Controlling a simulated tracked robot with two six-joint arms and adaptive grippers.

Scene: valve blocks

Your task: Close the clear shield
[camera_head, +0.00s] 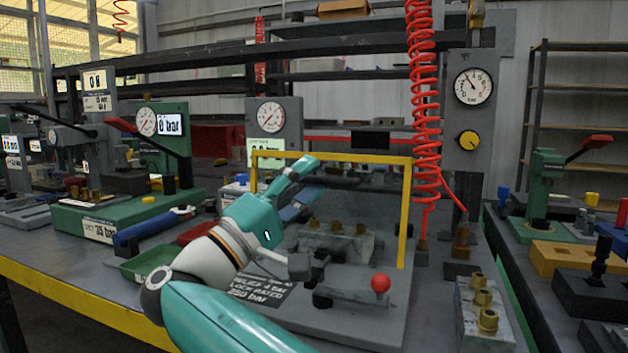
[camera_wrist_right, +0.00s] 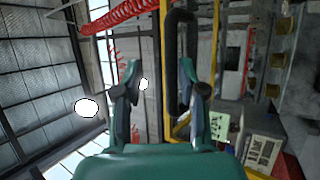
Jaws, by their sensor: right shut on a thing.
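The clear shield (camera_head: 405,215) shows as a yellow frame with a see-through middle, standing up over the grey valve block plate (camera_head: 375,325). In the right wrist view, its yellow edge (camera_wrist_right: 214,60) runs beside a dark bar-shaped handle (camera_wrist_right: 180,18). My right gripper (camera_head: 312,175) is at the upper left part of the frame, shut on the shield's handle. In the wrist view the fingers (camera_wrist_right: 160,78) stand apart, and the exact contact is hard to see. My forearm covers the plate's left part. My left gripper is not in view.
A red-knobbed lever (camera_head: 380,284) and a block with brass fittings (camera_head: 340,240) are on the plate. A red coiled hose (camera_head: 424,90) hangs right of the shield. A gauge panel (camera_head: 471,120) stands behind right. A brass-fitted block (camera_head: 484,310) is at front right.

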